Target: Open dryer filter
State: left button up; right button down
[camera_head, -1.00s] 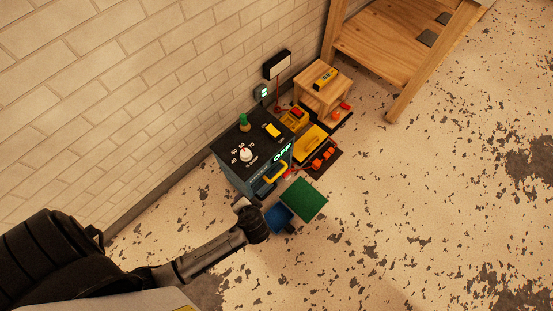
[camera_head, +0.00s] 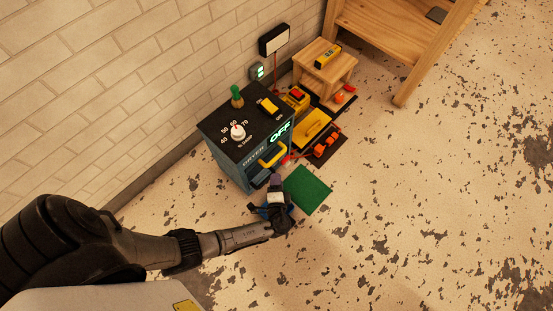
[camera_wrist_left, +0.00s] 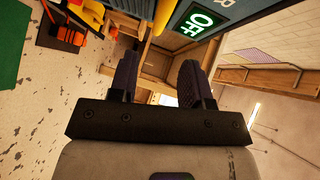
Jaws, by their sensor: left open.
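The dryer (camera_head: 246,135) is a dark box against the brick wall, with a dial, a yellow switch and a lit OFF sign. Its front carries a yellow handle (camera_head: 273,156); I cannot tell whether this belongs to the filter. My left gripper (camera_head: 276,188) is open and empty, low in front of the dryer and below the handle. In the left wrist view its two dark fingers (camera_wrist_left: 157,80) stand apart, with the dryer's OFF panel (camera_wrist_left: 202,20) above them and a yellow part (camera_wrist_left: 163,14) beyond the gap. My right gripper is out of view.
A green mat (camera_head: 307,189) lies right of my gripper, with blue showing beneath the gripper. Yellow and orange tools (camera_head: 313,125) sit on dark mats beside the dryer. A wooden stool (camera_head: 325,68) and a wooden bench stand behind. The floor to the right is clear.

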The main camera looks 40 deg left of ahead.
aim_at(276, 159)
pick_arm(q)
jog(key=b+x, duration=0.3)
jog(key=x, duration=0.7)
jog(key=shift+a, duration=0.1)
jog(key=c, duration=0.3)
grip_shut()
